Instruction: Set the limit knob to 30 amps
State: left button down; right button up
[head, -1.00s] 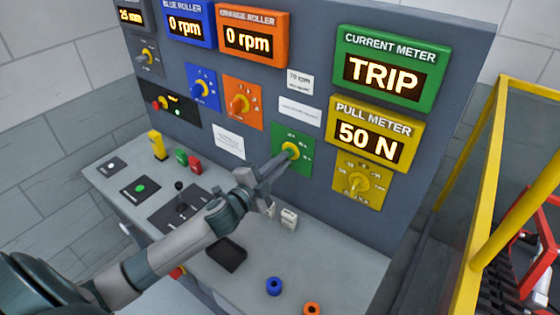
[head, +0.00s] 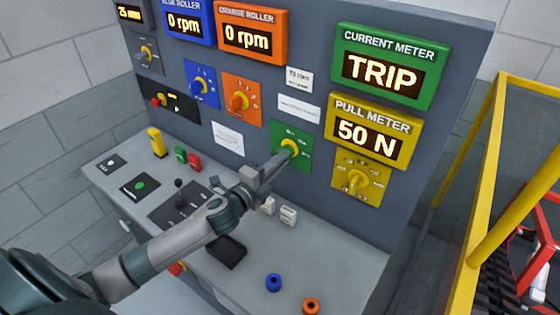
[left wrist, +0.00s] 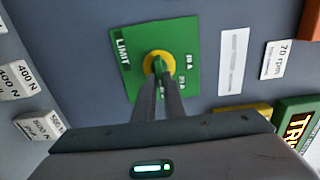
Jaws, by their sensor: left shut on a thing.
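The limit knob is yellow with a green pointer (left wrist: 158,64) and sits on a green plate (left wrist: 121,41) marked LIMIT in the left wrist view. In the head view the green plate (head: 304,158) is on the upright panel, left of the yellow pull plate. My left gripper (head: 280,157) reaches the knob (head: 291,146), its fingers shut on it. The fingers hide part of the plate's scale, so I cannot read the setting. The green current meter (head: 384,69) reads TRIP. My right gripper is not in view.
The yellow pull meter (head: 370,133) reads 50 N, with a yellow knob (head: 357,180) below it. A yellow rail (head: 487,160) is at right.

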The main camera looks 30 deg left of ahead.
pick_arm(q)
jog(key=c, duration=1.8)
grip_release()
jog(key=shift+c, duration=0.2)
jog(key=shift+s, duration=0.1)
jog(key=s+a+b, duration=0.2)
jog(key=s+b, duration=0.4)
jog(key=s, duration=1.1)
jog(key=shift+a+b, duration=0.15)
jog(key=shift+b, duration=0.25)
jog(key=shift+s+f, duration=0.1)
jog(key=shift+s, duration=0.05)
